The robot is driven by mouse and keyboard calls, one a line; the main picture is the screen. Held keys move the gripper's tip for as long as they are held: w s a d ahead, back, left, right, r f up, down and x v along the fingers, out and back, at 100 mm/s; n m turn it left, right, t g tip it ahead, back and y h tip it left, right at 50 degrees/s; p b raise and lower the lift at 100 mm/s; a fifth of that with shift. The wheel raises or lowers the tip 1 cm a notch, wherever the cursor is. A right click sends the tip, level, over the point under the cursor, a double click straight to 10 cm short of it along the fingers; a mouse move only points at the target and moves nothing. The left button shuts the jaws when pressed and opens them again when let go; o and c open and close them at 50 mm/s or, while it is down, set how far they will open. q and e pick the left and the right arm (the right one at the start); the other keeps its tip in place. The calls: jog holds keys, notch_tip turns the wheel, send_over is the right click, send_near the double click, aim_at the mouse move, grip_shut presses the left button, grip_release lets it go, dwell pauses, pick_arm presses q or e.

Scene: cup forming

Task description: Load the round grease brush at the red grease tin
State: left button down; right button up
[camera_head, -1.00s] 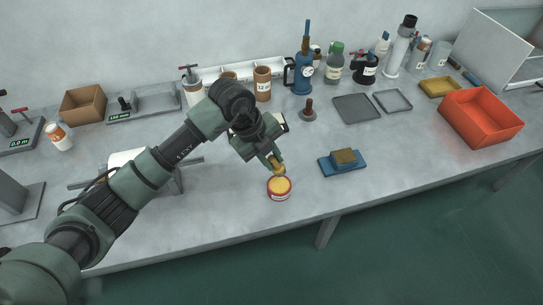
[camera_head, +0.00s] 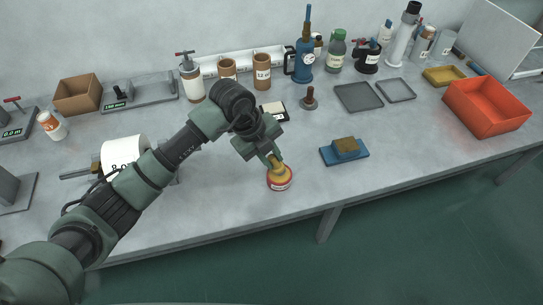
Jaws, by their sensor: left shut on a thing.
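The red grease tin (camera_head: 280,184) stands open near the front edge of the bench, with yellow grease showing inside. My left gripper (camera_head: 273,160) is directly over the tin and points down. It is shut on the round grease brush (camera_head: 275,169), of which only a small yellowish part shows below the fingers. The brush's lower end appears to be at or in the tin's mouth; exact contact cannot be told. My right gripper is not in view.
A blue tray with a brown block (camera_head: 345,147) lies right of the tin. A paper roll (camera_head: 124,152) is behind my arm on the left. An orange-red bin (camera_head: 487,107) stands far right. Bottles and brown cups line the back. The bench front by the tin is clear.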

aim_at(272, 157)
pick_arm(q)
jog(key=shift+s+f+b, duration=0.1)
jog(key=shift+f+b, duration=0.25)
jog(key=shift+f, duration=0.2)
dwell(1.4)
jog(key=shift+r, duration=0.1)
jog(key=shift+r+p, duration=2.65)
jog(key=shift+r, duration=0.85)
